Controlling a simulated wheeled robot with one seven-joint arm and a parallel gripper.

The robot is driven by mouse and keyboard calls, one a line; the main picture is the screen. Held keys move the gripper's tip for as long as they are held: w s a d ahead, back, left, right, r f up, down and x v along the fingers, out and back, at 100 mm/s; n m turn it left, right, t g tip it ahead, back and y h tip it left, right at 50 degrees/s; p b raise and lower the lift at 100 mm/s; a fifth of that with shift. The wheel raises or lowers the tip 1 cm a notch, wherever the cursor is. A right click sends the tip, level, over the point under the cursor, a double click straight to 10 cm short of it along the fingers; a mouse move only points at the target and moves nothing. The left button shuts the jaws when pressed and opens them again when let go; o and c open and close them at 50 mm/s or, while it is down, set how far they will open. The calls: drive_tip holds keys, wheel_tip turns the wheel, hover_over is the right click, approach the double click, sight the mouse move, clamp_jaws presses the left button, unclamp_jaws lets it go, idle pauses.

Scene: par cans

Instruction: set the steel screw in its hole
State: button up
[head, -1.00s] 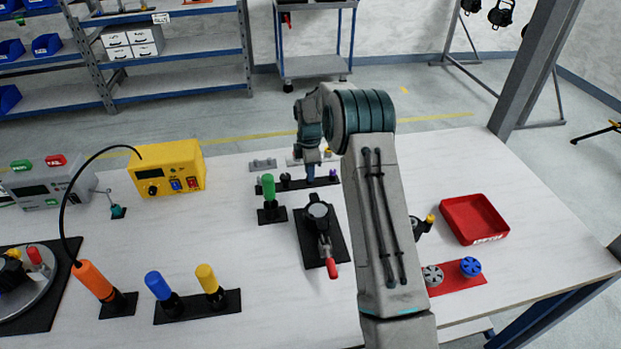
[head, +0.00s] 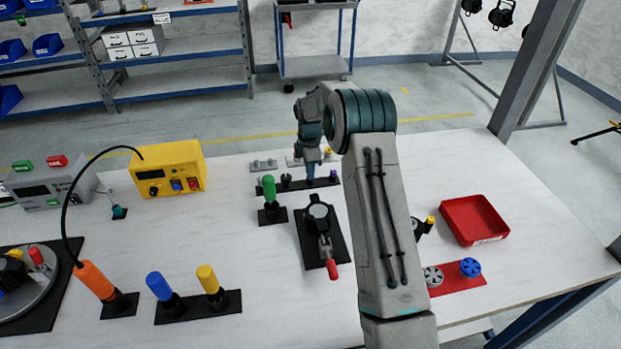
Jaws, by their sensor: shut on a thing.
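My gripper (head: 310,178) is at the far side of the bench, pointing down over the middle of a long black strip (head: 265,190). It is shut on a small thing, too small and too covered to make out. I cannot tell whether that is the steel screw or whether it touches the strip. A small black piece (head: 286,181) stands on the strip left of my gripper, and a small purple piece (head: 333,174) stands to its right. I cannot make out the screw's hole.
A green-handled tool (head: 269,188) and a black clamp with a red handle (head: 320,218) stand near my gripper. Small grey blocks (head: 264,165) lie behind the strip. A yellow box (head: 167,169) is at left, a red tray (head: 474,219) at right.

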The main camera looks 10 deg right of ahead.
drive_tip(key=shift+r+p, duration=1.45)
drive_tip(key=shift+r, duration=1.25)
